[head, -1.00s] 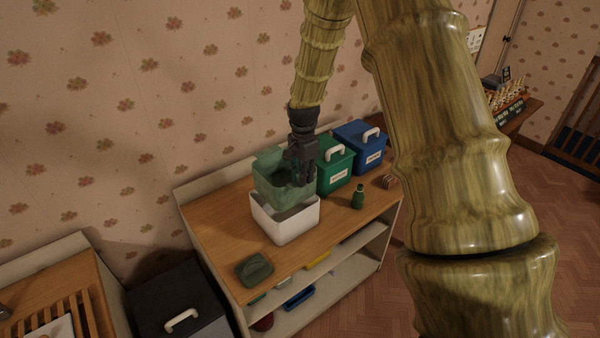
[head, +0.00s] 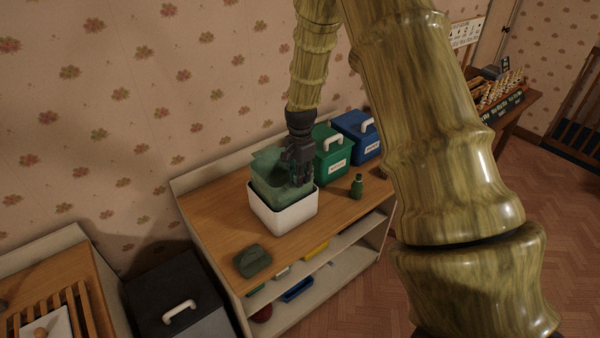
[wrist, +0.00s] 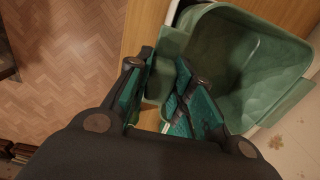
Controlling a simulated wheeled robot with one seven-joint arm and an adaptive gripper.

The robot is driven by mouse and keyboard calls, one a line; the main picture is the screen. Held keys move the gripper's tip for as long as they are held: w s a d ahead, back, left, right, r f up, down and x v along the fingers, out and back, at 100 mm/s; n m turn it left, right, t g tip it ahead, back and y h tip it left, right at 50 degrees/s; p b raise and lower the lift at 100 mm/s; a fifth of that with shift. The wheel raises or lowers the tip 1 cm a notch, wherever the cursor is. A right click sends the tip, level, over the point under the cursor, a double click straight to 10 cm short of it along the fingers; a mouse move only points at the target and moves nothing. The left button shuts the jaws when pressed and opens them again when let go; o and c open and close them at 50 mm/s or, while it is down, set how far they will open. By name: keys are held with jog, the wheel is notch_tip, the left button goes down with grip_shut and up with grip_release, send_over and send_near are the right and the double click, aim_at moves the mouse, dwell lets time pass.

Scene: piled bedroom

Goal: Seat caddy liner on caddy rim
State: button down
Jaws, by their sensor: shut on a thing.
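The caddy liner (head: 268,188) is a green, translucent, open-topped bin. Its lower part sits inside the white caddy (head: 287,219) on the wooden shelf unit, and its upper part stands above the caddy rim. The head view does not show whether the liner's lip touches the rim anywhere. My gripper (head: 299,181) is at the liner's right side, pointing down. In the wrist view, the fingers (wrist: 163,88) are shut on the liner's edge, with the liner's hollow inside (wrist: 235,65) opening to the right. The liner's bottom inside the caddy is hidden.
A green lidded bin (head: 331,160) and a blue lidded bin (head: 359,136) stand close behind and to the right. A small green bottle (head: 357,187) stands to the right. A dark green lid (head: 252,260) lies at the front left. The top left of the caddy is clear.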

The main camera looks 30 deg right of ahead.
notch_tip(320, 180, down, 6)
jog(key=b, duration=0.2)
dwell(0.7)
jog(key=shift+f, duration=0.15)
jog(key=shift+f+b, duration=0.3)
jog(key=shift+f, duration=1.25)
dwell(5.1)
